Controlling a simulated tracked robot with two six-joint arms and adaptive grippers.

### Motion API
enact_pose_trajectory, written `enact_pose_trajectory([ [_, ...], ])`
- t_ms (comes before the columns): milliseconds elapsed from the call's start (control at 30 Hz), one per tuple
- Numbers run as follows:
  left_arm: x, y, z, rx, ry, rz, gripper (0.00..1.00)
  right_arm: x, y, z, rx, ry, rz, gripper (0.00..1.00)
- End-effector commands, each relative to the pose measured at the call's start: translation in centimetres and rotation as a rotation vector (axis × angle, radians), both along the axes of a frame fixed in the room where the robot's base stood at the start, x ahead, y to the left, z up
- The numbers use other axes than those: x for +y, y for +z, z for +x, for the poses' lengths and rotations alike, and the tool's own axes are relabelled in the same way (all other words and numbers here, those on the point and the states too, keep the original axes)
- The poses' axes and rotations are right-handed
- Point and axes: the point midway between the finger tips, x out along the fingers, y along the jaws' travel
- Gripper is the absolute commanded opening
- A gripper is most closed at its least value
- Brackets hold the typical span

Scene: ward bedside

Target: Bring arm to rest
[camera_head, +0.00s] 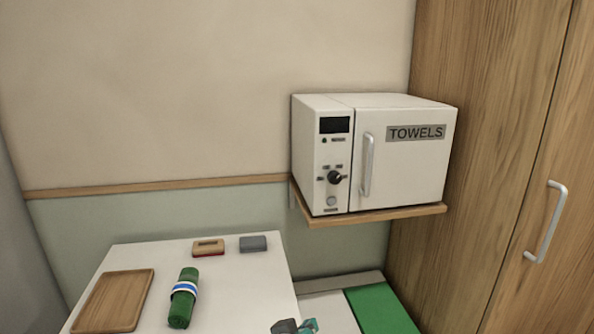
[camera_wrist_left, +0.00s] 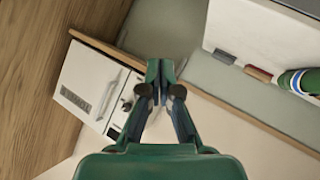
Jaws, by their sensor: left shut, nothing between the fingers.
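My left gripper (camera_head: 294,326) shows only as a small part at the bottom edge of the head view, by the right front part of the white table. In the left wrist view the left gripper (camera_wrist_left: 158,72) is green with its fingertips together and nothing between them. It points toward the wall, apart from the objects around it. The rest of the left arm is out of the head view. My right gripper is not seen in either view.
A towel warmer (camera_head: 400,165) sits on a wall shelf (camera_head: 375,217). A wooden cupboard (camera_head: 480,120) stands at right.

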Motion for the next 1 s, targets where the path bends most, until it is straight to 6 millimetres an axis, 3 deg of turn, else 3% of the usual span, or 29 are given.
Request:
enact_pose_trajectory([
  [133,4.5,-6.9,0.9,0.116,0.061,0.064,0.0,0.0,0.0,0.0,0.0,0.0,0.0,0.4],
  [267,9.6,-15.0,-0.1,0.268,0.101,0.128,0.0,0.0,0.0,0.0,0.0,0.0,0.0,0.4],
  [367,13.1,-21.4,-2.6,0.404,0.112,0.159,0.0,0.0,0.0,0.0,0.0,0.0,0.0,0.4],
  [433,15.1,-25.6,-5.3,0.507,0.108,0.167,0.0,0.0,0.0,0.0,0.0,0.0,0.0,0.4],
  [500,16.6,-29.5,-8.7,0.615,0.094,0.163,0.0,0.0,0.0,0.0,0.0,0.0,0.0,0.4],
  [600,17.4,-33.6,-14.1,0.759,0.055,0.138,0.0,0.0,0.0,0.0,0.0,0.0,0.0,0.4],
  [700,16.8,-35.8,-19.0,0.871,-0.008,0.102,0.0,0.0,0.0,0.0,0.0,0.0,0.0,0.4],
  [800,15.2,-36.0,-22.2,0.93,-0.097,0.079,0.0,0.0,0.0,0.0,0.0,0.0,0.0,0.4],
  [1000,14.3,-35.6,-23.1,0.958,-0.109,0.043,0.0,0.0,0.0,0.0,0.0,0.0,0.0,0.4],
])
